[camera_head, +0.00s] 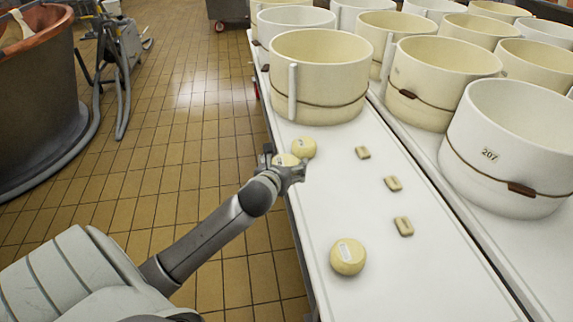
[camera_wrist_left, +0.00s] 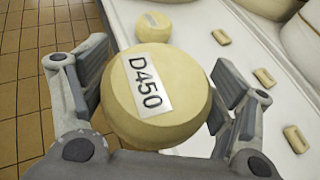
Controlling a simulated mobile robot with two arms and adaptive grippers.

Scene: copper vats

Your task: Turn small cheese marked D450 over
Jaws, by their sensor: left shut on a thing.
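The small cheese marked D450 (camera_wrist_left: 160,100) is a round, pale yellow wheel with a white label, held between the two fingers of my left gripper (camera_wrist_left: 155,95). The label faces the wrist camera and reads clearly there. In the head view my left gripper (camera_head: 283,170) is at the left edge of the white table, and the cheese (camera_head: 286,160) shows only in part behind the fingers. Whether the cheese touches the table cannot be told. My right gripper is in neither view.
Another small cheese (camera_head: 304,148) sits just beyond the gripper, and a third (camera_head: 348,257) sits nearer on the white table (camera_head: 400,285). Several small tan blocks (camera_head: 393,184) lie to the right. Large cream vats (camera_head: 319,80) stand at the back and right. Tiled floor (camera_head: 165,190) lies left.

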